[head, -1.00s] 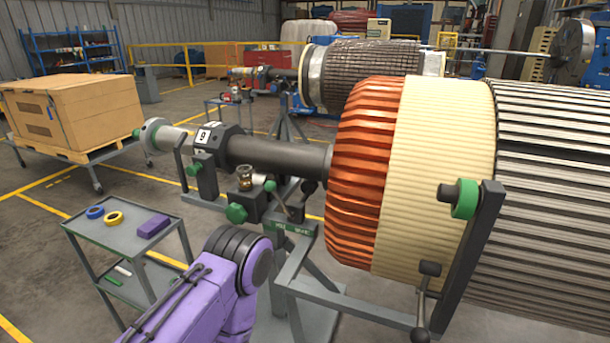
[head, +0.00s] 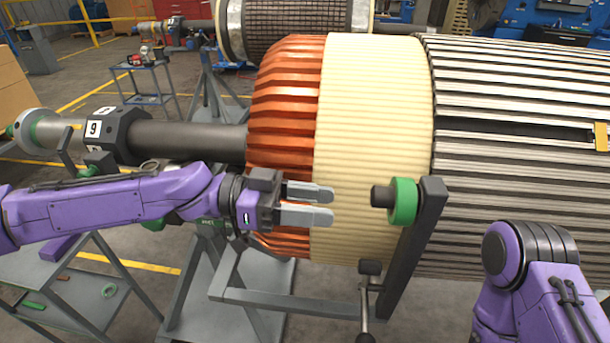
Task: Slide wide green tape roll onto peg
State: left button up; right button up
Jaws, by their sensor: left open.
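A wide green tape roll (head: 404,202) sits around a short dark peg (head: 381,196) at the top of a grey stand post (head: 425,215), in front of the rotor. The peg's end sticks out to the left of the roll. My left gripper (head: 328,204) is open and empty, its fingers pointing right toward the peg end, with a gap between them in the picture. Its distance in depth is hard to tell. My right arm (head: 530,285) shows at the bottom right; its gripper is out of view.
The large rotor (head: 520,130) with its cream band (head: 372,130) and orange windings (head: 285,100) fills the space behind. A crank handle (head: 367,300) hangs below the peg.

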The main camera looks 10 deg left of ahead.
pick_arm(q)
jog(key=shift+s+d+r+m+g+h+b, duration=0.15)
jog(key=shift+d+r+m+g+b, duration=0.1)
jog(key=shift+d+r+m, duration=0.4)
jog(key=shift+s+d+r+m+g+h+b, duration=0.1)
jog(key=shift+d+r+m+g+h+b, duration=0.2)
jog(key=shift+d+r, duration=0.6)
jog(key=shift+s+d, duration=0.1)
jog(key=shift+d, duration=0.15)
jog(key=shift+b, duration=0.4)
jog(key=shift+d, duration=0.1)
